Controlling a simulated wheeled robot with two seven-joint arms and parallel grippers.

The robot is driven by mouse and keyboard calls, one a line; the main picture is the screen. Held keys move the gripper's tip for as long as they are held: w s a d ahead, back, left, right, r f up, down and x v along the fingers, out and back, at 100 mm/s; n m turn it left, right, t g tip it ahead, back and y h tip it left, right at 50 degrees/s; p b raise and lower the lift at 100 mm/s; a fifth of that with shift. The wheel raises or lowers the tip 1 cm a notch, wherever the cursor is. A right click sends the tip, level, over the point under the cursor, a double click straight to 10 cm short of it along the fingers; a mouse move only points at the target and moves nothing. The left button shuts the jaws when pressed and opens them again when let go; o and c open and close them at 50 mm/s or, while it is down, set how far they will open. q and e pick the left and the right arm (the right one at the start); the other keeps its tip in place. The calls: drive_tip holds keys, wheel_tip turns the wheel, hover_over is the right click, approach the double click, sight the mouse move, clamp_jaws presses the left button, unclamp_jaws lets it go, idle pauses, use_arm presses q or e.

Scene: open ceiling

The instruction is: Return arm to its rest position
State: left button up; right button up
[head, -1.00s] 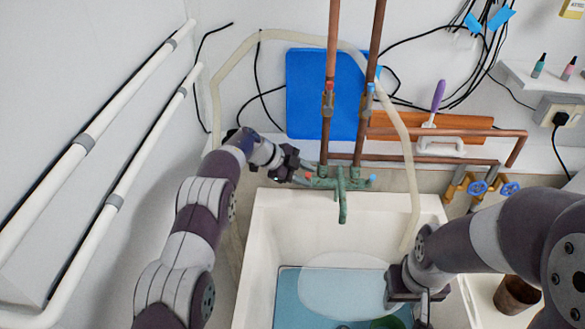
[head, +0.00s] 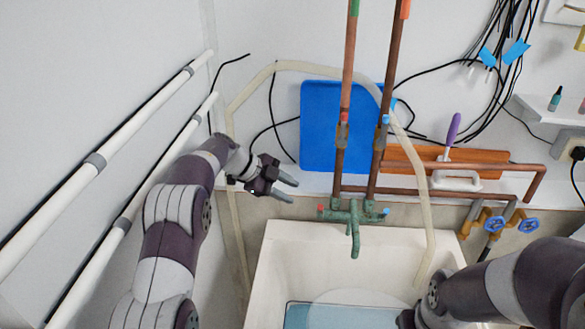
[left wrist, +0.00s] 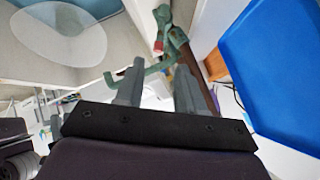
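My left gripper (head: 288,187) is in front of the wall, to the left of the green faucet (head: 352,218) and above the sink's back left corner. Its two fingers are apart with nothing between them; they also show spread in the left wrist view (left wrist: 158,90). My right arm comes in from the lower right over the sink (head: 405,245). The right gripper is below the picture's lower edge or hidden.
Copper pipes (head: 375,120) rise behind the faucet. A blue board (head: 318,130) leans on the wall. A pale hose (head: 428,215) hangs into the sink. White pipes (head: 60,200) run along the left wall. Blue-handled valves (head: 527,226) sit at the right.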

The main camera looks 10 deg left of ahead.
use_arm(q)
drive_tip(key=w+a+f+n+t+y, duration=0.2)
drive_tip(key=w+a+n+t+y, duration=0.2)
drive_tip(key=w+a+n+t, duration=0.35)
drive_tip(key=s+a+f+n+g+y, duration=0.1)
drive_tip(key=s+a+f+n+y, duration=0.1)
drive_tip(key=s+n+y, duration=0.3)
drive_tip(key=s+a+f+n+g, duration=0.1)
drive_tip(key=s+a+n, duration=0.2)
drive_tip(key=s, duration=0.4)
drive_tip(key=s+d+n+g, duration=0.3)
drive_tip(key=s+n+g, duration=0.3)
drive_tip(key=s, duration=2.5)
drive_tip(key=shift+s+r+n+g, duration=0.35)
drive_tip(key=shift+r+n, duration=0.1)
drive_tip(key=shift+n, duration=0.1)
